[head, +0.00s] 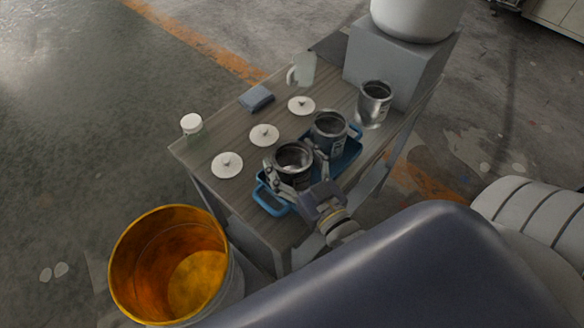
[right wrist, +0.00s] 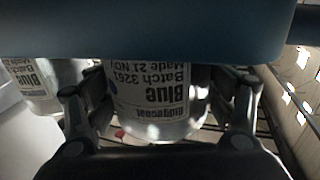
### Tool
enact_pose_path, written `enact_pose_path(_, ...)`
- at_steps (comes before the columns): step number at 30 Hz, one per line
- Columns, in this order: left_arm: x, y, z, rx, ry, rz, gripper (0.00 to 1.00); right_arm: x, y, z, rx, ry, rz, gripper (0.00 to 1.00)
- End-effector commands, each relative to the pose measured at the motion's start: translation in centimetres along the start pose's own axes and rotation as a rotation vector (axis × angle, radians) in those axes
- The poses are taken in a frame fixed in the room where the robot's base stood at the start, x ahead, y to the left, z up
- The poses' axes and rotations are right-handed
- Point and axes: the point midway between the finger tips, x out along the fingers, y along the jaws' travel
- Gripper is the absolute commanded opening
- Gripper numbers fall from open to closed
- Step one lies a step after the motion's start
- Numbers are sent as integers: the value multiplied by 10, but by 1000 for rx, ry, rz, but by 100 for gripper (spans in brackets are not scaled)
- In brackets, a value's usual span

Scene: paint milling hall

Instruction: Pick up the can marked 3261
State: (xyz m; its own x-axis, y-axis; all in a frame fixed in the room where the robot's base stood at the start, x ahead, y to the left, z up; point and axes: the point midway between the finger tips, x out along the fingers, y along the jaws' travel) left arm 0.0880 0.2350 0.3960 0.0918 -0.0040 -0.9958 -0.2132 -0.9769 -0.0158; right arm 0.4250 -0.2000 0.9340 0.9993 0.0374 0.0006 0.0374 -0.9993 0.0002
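The can marked 3261 (head: 293,160) stands open-topped in the near end of the blue tray (head: 270,207). Its label reads upside down in the right wrist view (right wrist: 155,95), where the tray's wall hides its lower part. My right gripper (head: 296,172) has one finger on each side of this can; I cannot tell whether the fingers press on it. A second can (head: 330,132) stands behind it in the tray and also shows at the left of the wrist view (right wrist: 38,80). My left gripper is out of view.
A third metal can (head: 374,103) stands on the table (head: 222,128) near a grey block (head: 385,60) bearing a white vessel. Several white lids (head: 264,135), a blue-grey cloth or block (head: 256,99), a jug (head: 303,69) and a white-capped jar (head: 191,124) lie leftward. An orange-lined bucket (head: 170,265) stands on the floor.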

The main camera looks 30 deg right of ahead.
Motion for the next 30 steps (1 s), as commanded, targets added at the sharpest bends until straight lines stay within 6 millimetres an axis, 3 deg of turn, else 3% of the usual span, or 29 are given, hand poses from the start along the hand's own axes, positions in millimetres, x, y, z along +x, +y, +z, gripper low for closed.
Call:
enact_pose_path(3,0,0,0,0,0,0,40,0,0,0,0,0,0,44)
enact_pose_path(17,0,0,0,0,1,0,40,0,0,-6,0,1,0,44)
enact_pose_path(24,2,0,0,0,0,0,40,0,0,-40,3,4,3,44)
enact_pose_path(30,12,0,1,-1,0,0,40,-43,10,-35,-2,-6,0,44)
